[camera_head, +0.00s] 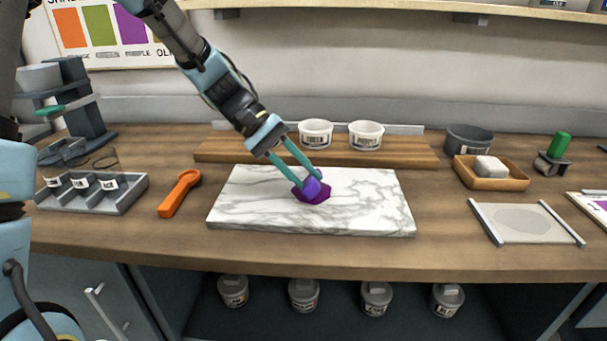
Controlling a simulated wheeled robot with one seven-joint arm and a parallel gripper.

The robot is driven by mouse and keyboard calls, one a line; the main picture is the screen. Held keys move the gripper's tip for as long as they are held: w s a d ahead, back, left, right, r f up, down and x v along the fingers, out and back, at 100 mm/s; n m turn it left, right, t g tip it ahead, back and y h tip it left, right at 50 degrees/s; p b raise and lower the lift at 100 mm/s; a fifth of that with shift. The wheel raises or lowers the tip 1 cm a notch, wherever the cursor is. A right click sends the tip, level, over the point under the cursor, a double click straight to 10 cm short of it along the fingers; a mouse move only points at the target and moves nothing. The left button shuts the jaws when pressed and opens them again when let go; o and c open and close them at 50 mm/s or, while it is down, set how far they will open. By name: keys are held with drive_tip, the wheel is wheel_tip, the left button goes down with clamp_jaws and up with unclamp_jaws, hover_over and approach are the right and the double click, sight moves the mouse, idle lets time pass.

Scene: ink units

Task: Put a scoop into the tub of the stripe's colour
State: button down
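My gripper (309,181) reaches down over the white marble slab (245,200). Its two teal fingers are apart, with their tips at a violet lump (313,188) on a darker purple patch (322,197) on the slab. I cannot tell whether the fingers press on the lump. An orange scoop (180,193) lies on the counter left of the slab. Two white tubs (315,134) (366,136) stand on a wooden board behind the slab. A sheet with a purple mark (601,205) is cut off at the right edge.
A grey compartment tray (120,197) and a dark stand (85,110) are at left. A dark bowl (470,139), a wooden tray (518,183) with a white block and a flat plate (525,222) are at right. Several lidded tubs (304,295) stand below. A colour poster (70,50) hangs behind.

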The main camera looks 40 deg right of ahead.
drive_tip(key=shift+r+p, duration=2.15)
drive_tip(key=shift+r, duration=0.45)
